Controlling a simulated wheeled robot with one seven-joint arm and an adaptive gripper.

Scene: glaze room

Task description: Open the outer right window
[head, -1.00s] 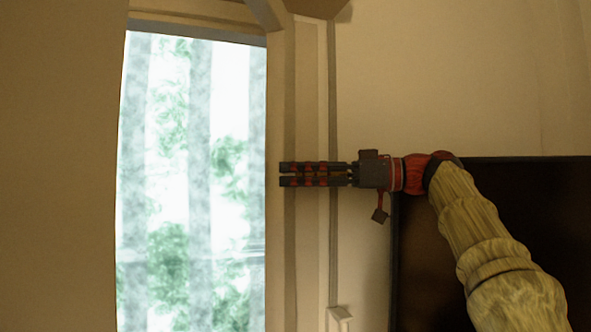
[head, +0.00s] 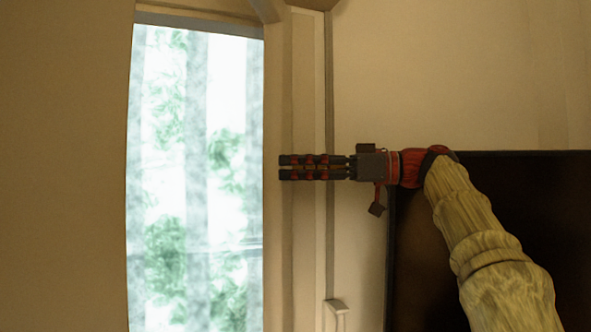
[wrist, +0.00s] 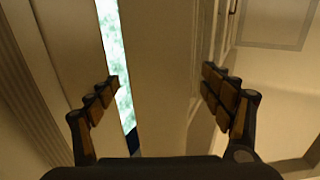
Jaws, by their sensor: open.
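The window (head: 195,180) is a tall bright pane with green foliage blurred behind it, left of centre in the head view. In the wrist view only a narrow bright strip of it (wrist: 119,65) shows. My gripper (head: 282,167) points left, level, in front of the tan frame at the window's right edge. In the wrist view my gripper (wrist: 160,78) has its fingers wide apart, with a tan upright panel (wrist: 160,40) seen between them. I cannot tell whether either finger touches it. No window handle is clearly visible, and I cannot tell which window this is.
A broad tan surface (head: 60,170) fills the left of the head view. A large dark panel (head: 405,260) stands at the lower right, behind my arm. A small pale fitting (head: 336,305) is low on the wall right of the frame. The upper right wall is bare.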

